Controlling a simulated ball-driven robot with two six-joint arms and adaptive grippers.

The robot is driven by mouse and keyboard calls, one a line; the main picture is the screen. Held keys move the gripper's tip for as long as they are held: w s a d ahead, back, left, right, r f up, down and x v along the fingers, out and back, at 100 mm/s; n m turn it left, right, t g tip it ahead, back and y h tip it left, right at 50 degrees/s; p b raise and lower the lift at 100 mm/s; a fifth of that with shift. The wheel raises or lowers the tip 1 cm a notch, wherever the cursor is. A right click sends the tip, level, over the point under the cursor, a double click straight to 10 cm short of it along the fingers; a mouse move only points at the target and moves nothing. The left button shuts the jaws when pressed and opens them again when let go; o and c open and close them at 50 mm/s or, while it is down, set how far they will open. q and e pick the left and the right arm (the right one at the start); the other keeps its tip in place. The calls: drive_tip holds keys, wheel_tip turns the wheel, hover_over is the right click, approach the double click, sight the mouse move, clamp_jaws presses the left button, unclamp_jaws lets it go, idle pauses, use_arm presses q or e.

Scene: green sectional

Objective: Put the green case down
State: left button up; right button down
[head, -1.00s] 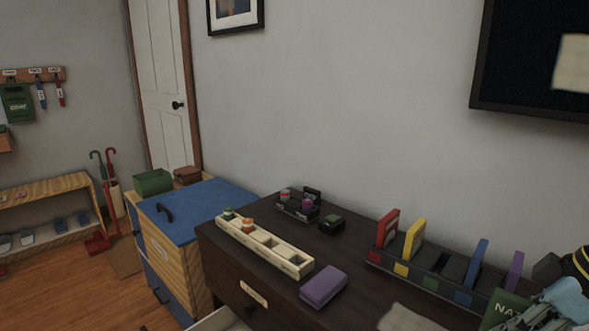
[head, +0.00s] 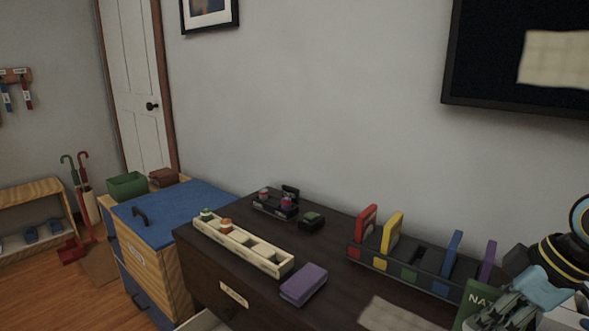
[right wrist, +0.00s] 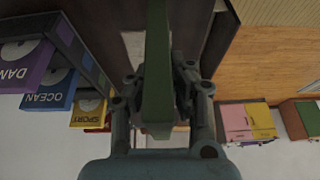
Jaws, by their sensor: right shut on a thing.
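The green case (head: 477,301), with white letters "NAT" partly showing, is at the lower right of the head view. My right gripper (head: 497,308) is shut on it. In the right wrist view the green case (right wrist: 157,65) stands edge-on between the fingers of my right gripper (right wrist: 160,82). A dark rack (head: 370,261) on the dark dresser holds red (head: 366,223), yellow (head: 391,232), blue (head: 451,254) and purple (head: 487,262) cases. The slot with the green mark (head: 408,275), between yellow and blue, has no case in it. My left gripper is out of view.
The dresser top (head: 335,287) also bears a cream tray (head: 270,262) with compartments, a purple box (head: 303,285), a small dark box (head: 312,221) and a light cloth (head: 395,314) in front of the rack. A blue-topped cabinet (head: 180,210) stands to the left.

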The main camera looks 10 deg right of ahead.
sight(493, 290)
wheel_tip(493, 290, up, 8)
drive_tip(key=p, duration=0.6)
drive_tip(key=shift+f, duration=0.1)
wheel_tip(493, 290, down, 8)
drive_tip(key=b, duration=0.6)
wheel_tip(493, 290, up, 7)
drive_tip(key=p, duration=0.5)
wheel_tip(493, 290, down, 7)
drive_tip(key=b, duration=0.5)
drive_tip(key=shift+b, duration=0.4)
